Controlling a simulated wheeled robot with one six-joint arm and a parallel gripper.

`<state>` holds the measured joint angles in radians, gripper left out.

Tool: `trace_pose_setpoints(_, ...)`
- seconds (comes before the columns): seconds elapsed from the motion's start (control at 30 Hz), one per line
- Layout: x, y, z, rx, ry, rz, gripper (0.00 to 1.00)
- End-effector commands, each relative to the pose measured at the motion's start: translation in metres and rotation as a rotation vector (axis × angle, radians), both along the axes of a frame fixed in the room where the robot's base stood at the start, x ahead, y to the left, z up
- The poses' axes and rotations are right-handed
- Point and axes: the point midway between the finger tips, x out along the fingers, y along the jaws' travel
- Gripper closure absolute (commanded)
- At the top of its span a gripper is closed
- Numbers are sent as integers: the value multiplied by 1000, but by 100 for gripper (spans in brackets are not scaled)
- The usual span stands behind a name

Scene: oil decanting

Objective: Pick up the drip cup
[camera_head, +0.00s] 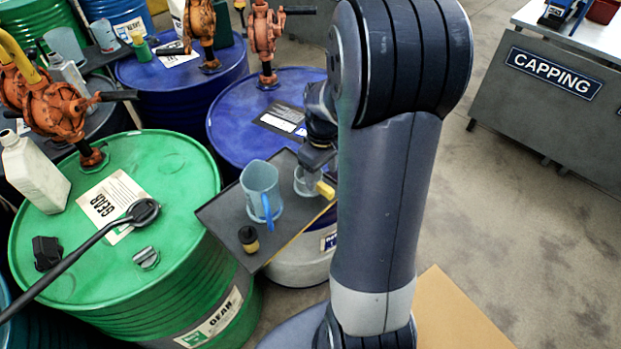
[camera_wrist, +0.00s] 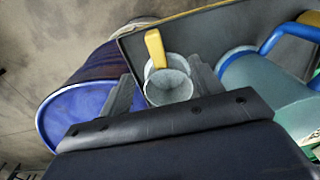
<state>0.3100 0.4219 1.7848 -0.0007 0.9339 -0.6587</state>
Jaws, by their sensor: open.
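The drip cup (camera_head: 303,184) is a small, clear grey cup with a yellow handle. It stands on the dark tray (camera_head: 288,252) in the head view, partly hidden behind my gripper (camera_head: 317,160). In the wrist view the drip cup (camera_wrist: 168,86) lies between my two fingers (camera_wrist: 162,74), with its yellow handle pointing away. My gripper is open, with a finger on each side of the cup. A gap shows beside the left finger; I cannot tell if the right finger touches the cup.
A translucent jug with a blue handle (camera_head: 262,190) stands close beside the cup on the tray; it also shows in the wrist view (camera_wrist: 265,95). A small black and yellow bottle (camera_head: 248,239) stands near the tray's front edge. Green (camera_head: 150,275) and blue drums (camera_head: 230,125) with pumps surround the tray.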

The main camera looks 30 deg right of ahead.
Motion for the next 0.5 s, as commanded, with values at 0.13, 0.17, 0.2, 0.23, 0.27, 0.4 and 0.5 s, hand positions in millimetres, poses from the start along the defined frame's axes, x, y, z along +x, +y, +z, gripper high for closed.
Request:
trace_pose_setpoints(0.13, 1, 1, -15, 2, 6, 0, 39)
trace_pose_setpoints(0.17, 1, 1, -19, 2, 6, 0, 39)
trace_pose_setpoints(0.2, 2, 1, -24, 2, 6, 0, 39)
trace_pose_setpoints(0.23, 2, 1, -28, 2, 6, 0, 39)
trace_pose_setpoints(0.27, 2, 1, -33, 2, 6, 0, 39)
trace_pose_setpoints(0.4, 3, 1, -46, 1, 3, -1, 39)
trace_pose_setpoints(0.5, 3, 1, -49, 1, 1, -1, 39)
